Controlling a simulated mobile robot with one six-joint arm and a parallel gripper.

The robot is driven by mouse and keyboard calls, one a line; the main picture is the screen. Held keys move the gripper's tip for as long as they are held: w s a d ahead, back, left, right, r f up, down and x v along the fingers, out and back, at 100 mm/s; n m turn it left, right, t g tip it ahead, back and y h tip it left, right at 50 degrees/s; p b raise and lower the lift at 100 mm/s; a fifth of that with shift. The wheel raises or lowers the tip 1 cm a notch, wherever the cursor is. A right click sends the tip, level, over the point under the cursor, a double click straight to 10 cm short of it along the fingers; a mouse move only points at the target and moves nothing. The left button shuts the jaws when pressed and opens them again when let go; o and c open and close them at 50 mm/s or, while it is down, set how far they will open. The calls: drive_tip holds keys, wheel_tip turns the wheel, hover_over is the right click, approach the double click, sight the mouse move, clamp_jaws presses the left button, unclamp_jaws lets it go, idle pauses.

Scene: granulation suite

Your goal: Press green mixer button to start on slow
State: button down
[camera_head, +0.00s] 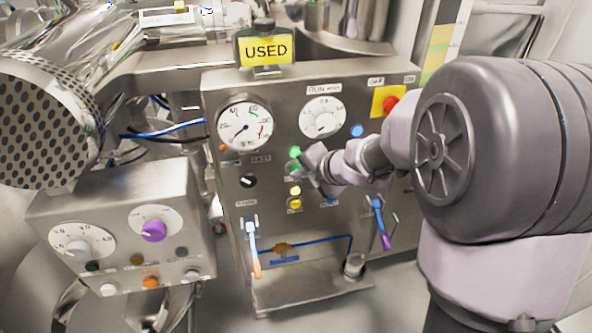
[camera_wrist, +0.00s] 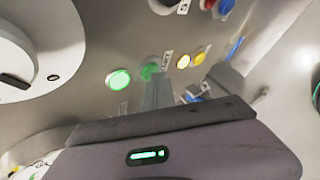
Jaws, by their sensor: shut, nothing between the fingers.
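Two green buttons sit one above the other on the steel control panel (camera_head: 270,100). The upper one (camera_head: 295,152) is lit bright green; it also shows in the wrist view (camera_wrist: 118,79). The lower, darker green button (camera_wrist: 149,71) is partly covered by my fingers in the wrist view. My gripper (camera_head: 309,163) is shut and empty, close in front of the panel beside the green buttons. In the wrist view its fingertips (camera_wrist: 158,82) overlap the edge of the darker green button. I cannot tell whether they touch it.
Two yellow buttons (camera_head: 295,190) sit below the green ones. A blue button (camera_head: 357,130) and a red emergency button (camera_head: 389,104) on yellow are to the right. Two dial gauges are above, with a yellow "USED" sign (camera_head: 265,50). A smaller control box (camera_head: 120,200) stands at left.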

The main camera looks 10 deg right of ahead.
drive_tip(key=shift+s, duration=0.85)
drive_tip(key=s, duration=0.5)
drive_tip(key=shift+b, duration=0.4)
drive_tip(key=shift+d, duration=0.1)
